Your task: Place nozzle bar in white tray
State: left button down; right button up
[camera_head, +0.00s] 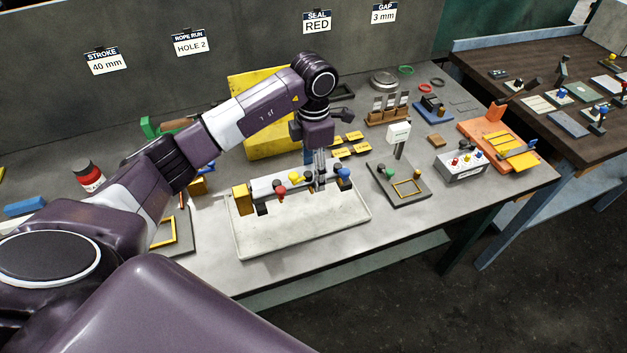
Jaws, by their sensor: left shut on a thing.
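The nozzle bar (266,187) is a light grey bar with a yellow end block and red, yellow, dark and blue knobs along it. It lies level across the back part of the white tray (300,238), in the camera_head view. Whether it touches the tray or hangs just above it I cannot tell. My left gripper (320,180) points down and is shut on the nozzle bar, right of its middle. The fingers hide part of the bar, and the bar hides the tray's back rim. My right gripper is not in view.
A yellow panel (262,138) stands behind my arm. The tray's front part is bare, and the bench's front edge is close.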

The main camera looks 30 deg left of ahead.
pick_arm(q)
jog(key=shift+f+p, duration=0.55)
jog(key=shift+f, duration=2)
jog(key=shift+w, duration=0.1)
jog(key=c, duration=0.9)
grip_release()
jog(key=shift+f, duration=0.1)
